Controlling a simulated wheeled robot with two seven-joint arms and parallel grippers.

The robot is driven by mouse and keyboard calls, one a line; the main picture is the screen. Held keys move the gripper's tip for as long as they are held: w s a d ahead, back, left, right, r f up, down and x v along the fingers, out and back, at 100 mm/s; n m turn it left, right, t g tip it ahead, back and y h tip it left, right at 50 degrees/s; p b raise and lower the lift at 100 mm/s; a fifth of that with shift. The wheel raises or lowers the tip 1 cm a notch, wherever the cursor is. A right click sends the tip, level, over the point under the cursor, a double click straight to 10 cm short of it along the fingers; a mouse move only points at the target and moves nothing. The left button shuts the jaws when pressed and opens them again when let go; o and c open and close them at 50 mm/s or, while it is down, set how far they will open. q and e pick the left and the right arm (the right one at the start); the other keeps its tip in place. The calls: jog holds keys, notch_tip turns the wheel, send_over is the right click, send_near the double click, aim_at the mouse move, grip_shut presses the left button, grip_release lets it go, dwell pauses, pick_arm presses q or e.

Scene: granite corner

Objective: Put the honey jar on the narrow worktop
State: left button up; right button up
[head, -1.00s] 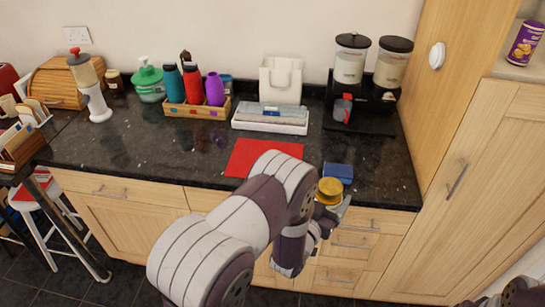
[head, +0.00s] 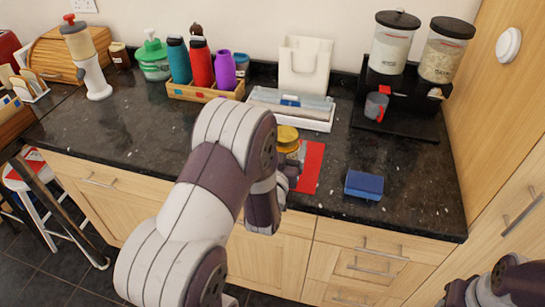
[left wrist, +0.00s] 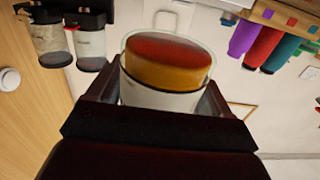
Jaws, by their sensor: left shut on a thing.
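The honey jar (head: 287,136), with a yellow lid, is held in my left gripper (head: 287,170) at the front of the dark granite worktop (head: 130,140). In the head view it overlaps the left part of a red mat; I cannot tell its height above the worktop. In the left wrist view the jar (left wrist: 168,62) shows its reddish-amber lid end between the fingers of my left gripper (left wrist: 155,95). My forearm hides part of the jar and the mat. I cannot tell which stretch of worktop is the narrow one.
The red mat (head: 313,165) and a blue sponge-like block (head: 364,185) lie near the front edge. Behind are a white tray (head: 318,124), a wooden bottle crate (head: 205,95) and a dispenser stand (head: 405,125). Dark worktop is clear left of my arm and at front right.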

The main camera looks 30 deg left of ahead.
pick_arm(q)
jog(key=a+f, duration=0.1)
jog(key=a, duration=0.1)
jog(key=w+a+f, duration=0.1)
jog(key=shift+a+f, duration=0.15)
jog(key=shift+a, duration=0.2)
jog(key=shift+a+f, duration=0.15)
jog(key=shift+a, duration=0.05)
jog(key=shift+s+f, duration=0.15)
jog(key=shift+f, duration=0.2)
notch_tip(320, 180, down, 3)
jog(key=shift+d+r, duration=0.1)
jog(key=shift+r, duration=0.05)
jog(key=shift+f, duration=0.25)
jog(key=shift+f+b, duration=0.15)
jog(key=shift+b, duration=0.15)
jog(key=o, duration=1.4)
